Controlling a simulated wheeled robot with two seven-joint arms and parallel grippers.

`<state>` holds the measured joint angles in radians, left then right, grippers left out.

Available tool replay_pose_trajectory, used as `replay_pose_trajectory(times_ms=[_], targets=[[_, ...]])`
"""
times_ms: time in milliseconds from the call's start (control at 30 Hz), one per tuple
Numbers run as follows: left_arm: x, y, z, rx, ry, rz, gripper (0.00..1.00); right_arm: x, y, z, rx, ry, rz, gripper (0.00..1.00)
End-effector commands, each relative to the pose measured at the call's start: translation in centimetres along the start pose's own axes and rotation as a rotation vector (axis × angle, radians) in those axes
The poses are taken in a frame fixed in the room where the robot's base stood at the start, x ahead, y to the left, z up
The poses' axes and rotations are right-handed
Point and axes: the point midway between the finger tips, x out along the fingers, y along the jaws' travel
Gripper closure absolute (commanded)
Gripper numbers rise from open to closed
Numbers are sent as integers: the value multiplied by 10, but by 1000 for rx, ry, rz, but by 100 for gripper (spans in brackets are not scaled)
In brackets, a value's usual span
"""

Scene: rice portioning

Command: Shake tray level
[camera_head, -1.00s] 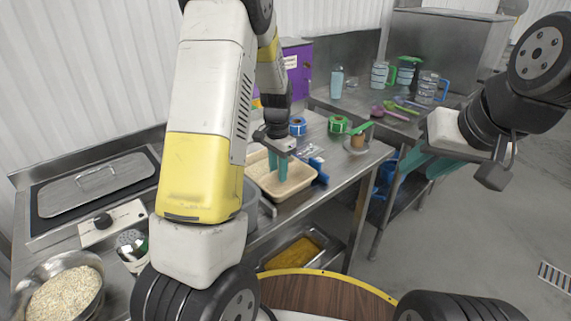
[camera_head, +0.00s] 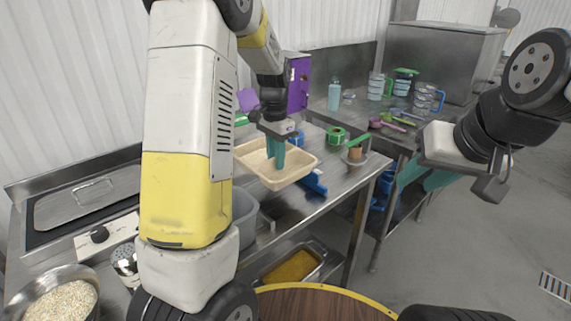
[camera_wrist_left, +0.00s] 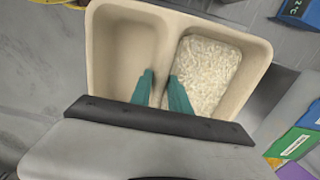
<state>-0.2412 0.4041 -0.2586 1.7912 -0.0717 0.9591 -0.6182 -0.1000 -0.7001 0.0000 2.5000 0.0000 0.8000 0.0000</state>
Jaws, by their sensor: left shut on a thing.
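The tan tray (camera_head: 292,180) hangs in the air above the metal table, with a soft shadow beneath it. It has two compartments. In the left wrist view the tray (camera_wrist_left: 98,40) has white rice (camera_wrist_left: 206,75) in its right compartment, spread fairly evenly; the left compartment is bare. My left gripper (camera_head: 276,152) is shut on the tray's middle divider; its teal fingers (camera_wrist_left: 162,92) straddle the divider from above. The tray looks roughly level in the head view. My right gripper (camera_head: 426,178) is empty and open at the right, away from the tray.
A steel bowl of rice (camera_head: 62,302) stands at the lower left. A blue scale (camera_head: 313,185), a green tape roll (camera_head: 336,135) and a small cup on a stand (camera_head: 355,155) are near the tray. Jugs (camera_head: 376,88) and scoops (camera_head: 397,121) stand on the back table.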

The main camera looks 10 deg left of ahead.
Motion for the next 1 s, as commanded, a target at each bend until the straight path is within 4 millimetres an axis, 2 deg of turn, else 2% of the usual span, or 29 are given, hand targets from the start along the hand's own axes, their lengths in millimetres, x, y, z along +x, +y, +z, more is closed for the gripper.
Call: replay_pose_trajectory(times_ms=[167, 800, 1000], targets=[[-3, 0, 0, 0, -1, 0, 100, 0, 0, 0, 0, 0, 0, 64], [35, 0, 0, 0, -1, 0, 100, 0, 0, 0, 0, 0, 0, 64], [39, 0, 0, 1, -1, 0, 100, 0, 0, 0, 0, 0, 0, 64]])
